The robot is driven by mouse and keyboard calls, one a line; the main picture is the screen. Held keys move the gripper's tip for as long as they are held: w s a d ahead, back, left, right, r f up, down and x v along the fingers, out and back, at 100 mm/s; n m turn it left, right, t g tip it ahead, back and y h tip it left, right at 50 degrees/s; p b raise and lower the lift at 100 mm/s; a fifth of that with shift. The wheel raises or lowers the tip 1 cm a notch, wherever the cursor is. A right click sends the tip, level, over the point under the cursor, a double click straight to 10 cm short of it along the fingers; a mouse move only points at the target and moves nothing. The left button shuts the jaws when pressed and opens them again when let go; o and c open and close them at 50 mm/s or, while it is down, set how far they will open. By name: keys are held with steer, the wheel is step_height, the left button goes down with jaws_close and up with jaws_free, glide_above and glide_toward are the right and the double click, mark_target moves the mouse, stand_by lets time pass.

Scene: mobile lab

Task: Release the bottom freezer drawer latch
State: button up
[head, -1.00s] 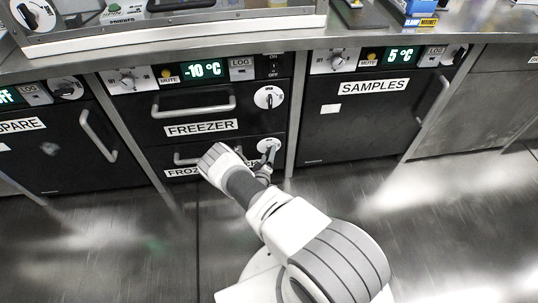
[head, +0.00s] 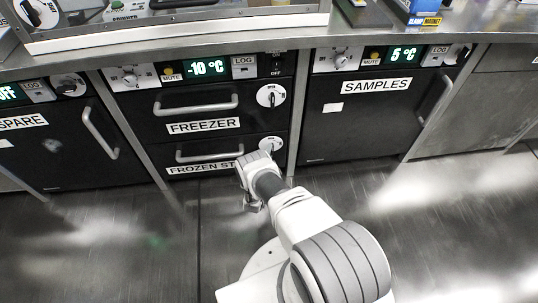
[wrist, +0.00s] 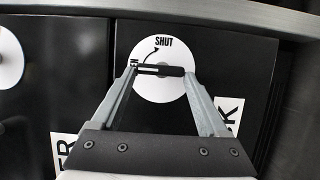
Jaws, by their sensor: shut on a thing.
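The bottom freezer drawer (head: 222,154), labelled FROZEN ST…, looks closed in the head view. Its white latch disc (head: 271,143) is partly hidden behind my wrist. In the wrist view the latch disc (wrist: 165,92) fills the middle, with SHUT and a curved arrow printed on it. The dark latch lever (wrist: 172,71) lies crosswise in the picture, its left end beside a second, partly covered word ending in N. My gripper (wrist: 160,69) is shut on the lever, one fingertip at each end. In the head view my wrist hides the fingertips.
The upper freezer drawer (head: 196,119) is closed, with its own latch disc (head: 270,96). The samples door (head: 360,125) stands closed at right, the spare door (head: 55,155) closed at left. The steel counter edge runs above. The floor in front is clear.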

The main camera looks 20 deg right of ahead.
stand_by(0.4)
steer(key=o, duration=1.2)
steer(key=shift+o, duration=0.2)
